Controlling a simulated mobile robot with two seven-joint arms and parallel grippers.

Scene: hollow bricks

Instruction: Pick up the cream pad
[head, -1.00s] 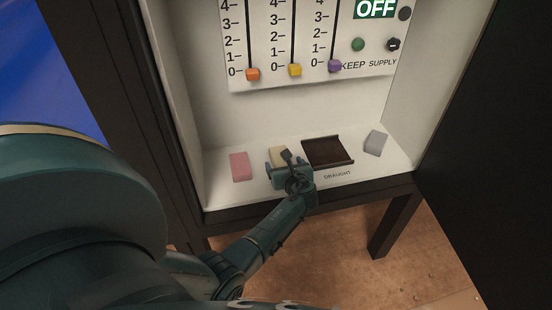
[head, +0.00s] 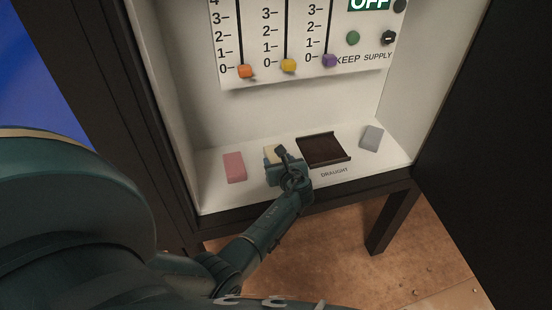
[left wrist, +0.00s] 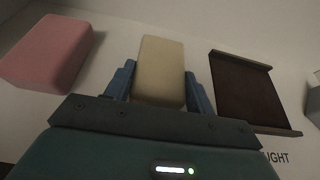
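The cream pad (left wrist: 160,70) is a pale upright-looking block between the two blue fingers of my left gripper (left wrist: 160,85) in the left wrist view. The fingers stand close along both of its sides, with at most a very narrow gap, and look open around it. In the head view the left gripper (head: 287,170) reaches in low at the shelf front and covers most of the cream pad (head: 270,152); only its far part shows. My right gripper is not in view.
A pink pad (head: 234,167) lies to the left and a dark brown tray (head: 323,149) close on the right. A grey pad (head: 371,138) is farther right. The white panel with sliders (head: 300,45) rises behind. Dark cabinet walls and a front edge bound the shelf.

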